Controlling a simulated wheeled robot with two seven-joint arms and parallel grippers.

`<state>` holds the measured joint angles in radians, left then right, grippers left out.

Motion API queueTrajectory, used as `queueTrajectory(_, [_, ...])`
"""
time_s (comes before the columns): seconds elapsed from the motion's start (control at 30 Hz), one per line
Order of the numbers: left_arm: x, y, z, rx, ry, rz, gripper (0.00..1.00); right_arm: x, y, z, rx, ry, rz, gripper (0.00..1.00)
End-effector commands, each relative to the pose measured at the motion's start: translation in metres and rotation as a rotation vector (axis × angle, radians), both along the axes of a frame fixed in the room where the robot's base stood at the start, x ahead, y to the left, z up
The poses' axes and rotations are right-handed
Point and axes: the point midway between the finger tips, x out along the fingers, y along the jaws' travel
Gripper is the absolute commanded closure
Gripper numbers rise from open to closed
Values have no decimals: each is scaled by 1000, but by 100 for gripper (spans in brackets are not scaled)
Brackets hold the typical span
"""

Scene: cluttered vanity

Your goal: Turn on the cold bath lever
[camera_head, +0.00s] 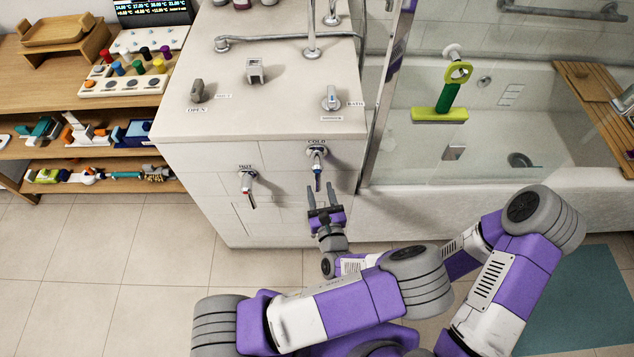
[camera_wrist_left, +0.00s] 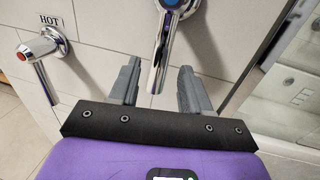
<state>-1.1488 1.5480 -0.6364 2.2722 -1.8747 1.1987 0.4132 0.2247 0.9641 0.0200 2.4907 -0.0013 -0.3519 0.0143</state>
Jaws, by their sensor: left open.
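The cold bath lever (camera_head: 317,165) is a chrome handle under the COLD label on the front of the tiled cabinet. It hangs downward and has a blue mark. In the left wrist view the chrome lever (camera_wrist_left: 163,48) comes down from the top, and its lower end appears in the gap between my finger pads. My left gripper (camera_head: 323,188) is open, just below the lever in the head view, with its fingers pointing up toward it. I cannot tell whether a finger touches the lever. My right gripper is not in view.
The HOT lever (camera_head: 247,185), with a red mark, hangs to the left; it also shows in the left wrist view (camera_wrist_left: 38,50). A BATH knob (camera_head: 330,98) and other controls stand on the countertop (camera_head: 210,120). A glass panel and bathtub (camera_head: 390,205) are to the right.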

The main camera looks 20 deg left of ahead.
Motion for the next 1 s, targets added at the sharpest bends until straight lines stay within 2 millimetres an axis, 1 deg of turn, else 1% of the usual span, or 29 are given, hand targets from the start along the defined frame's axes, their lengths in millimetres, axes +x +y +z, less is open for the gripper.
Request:
queueTrajectory(0.03, [8,4,-2,-2,-1,2,52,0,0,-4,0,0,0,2])
queueTrajectory(0.1, [17,10,-2,-1,0,3,52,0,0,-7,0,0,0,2])
queueTrajectory(0.2, [28,15,-2,-2,0,3,52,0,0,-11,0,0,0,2])
queueTrajectory(0.3, [35,18,-2,-2,1,3,52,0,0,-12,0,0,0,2])
queueTrajectory(0.6, [37,20,-1,-3,3,3,52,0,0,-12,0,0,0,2])
queueTrajectory(0.63, [37,20,-1,-3,3,3,54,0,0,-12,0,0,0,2])
queueTrajectory(0.93, [37,20,-1,-2,2,4,100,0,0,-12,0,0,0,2])
queueTrajectory(1.0, [37,20,-1,-2,4,4,100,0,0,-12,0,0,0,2])
